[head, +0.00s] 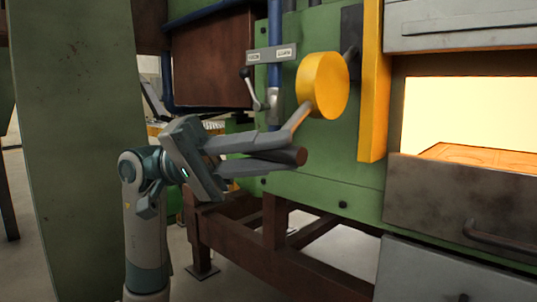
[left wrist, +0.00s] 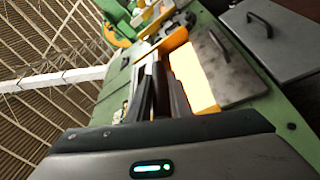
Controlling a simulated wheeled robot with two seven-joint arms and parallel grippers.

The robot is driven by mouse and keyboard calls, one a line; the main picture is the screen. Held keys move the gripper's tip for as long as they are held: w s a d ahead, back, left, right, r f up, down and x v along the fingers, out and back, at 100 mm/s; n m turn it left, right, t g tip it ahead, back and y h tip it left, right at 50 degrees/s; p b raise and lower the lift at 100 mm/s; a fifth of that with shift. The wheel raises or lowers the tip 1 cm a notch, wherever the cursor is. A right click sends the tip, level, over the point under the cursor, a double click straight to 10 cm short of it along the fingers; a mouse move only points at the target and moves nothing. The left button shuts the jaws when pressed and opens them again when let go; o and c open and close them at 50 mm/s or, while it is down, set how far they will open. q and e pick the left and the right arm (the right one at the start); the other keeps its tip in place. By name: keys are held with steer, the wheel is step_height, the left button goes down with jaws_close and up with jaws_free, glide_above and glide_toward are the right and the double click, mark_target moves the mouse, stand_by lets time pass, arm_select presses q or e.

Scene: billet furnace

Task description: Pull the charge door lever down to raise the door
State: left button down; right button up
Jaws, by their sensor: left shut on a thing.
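The charge door lever hangs from a round yellow hub (head: 323,85) on the green furnace front. Its tan bar (head: 295,120) slants down and left from the hub to a dark brown grip (head: 290,156). My left gripper (head: 262,155) is shut on this grip, its fingers lying along it from the left. The furnace opening (head: 470,110) glows pale yellow at right, above a dark panel (head: 440,195) with a handle. My right gripper is not in view.
A yellow upright guard (head: 372,80) stands between hub and opening. A small crank with a black knob (head: 244,73) sits left of the hub, under a label plate (head: 272,54). A green column (head: 75,150) rises at left. Brown frame legs (head: 275,222) stand below.

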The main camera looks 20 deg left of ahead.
arm_select(q)
steer(key=shift+w+d+f, duration=0.1)
steer(key=shift+f, duration=0.2)
steer(key=c, duration=1.8)
jaws_free()
steer(key=shift+o, duration=0.9)
steer(key=shift+w, duration=0.15)
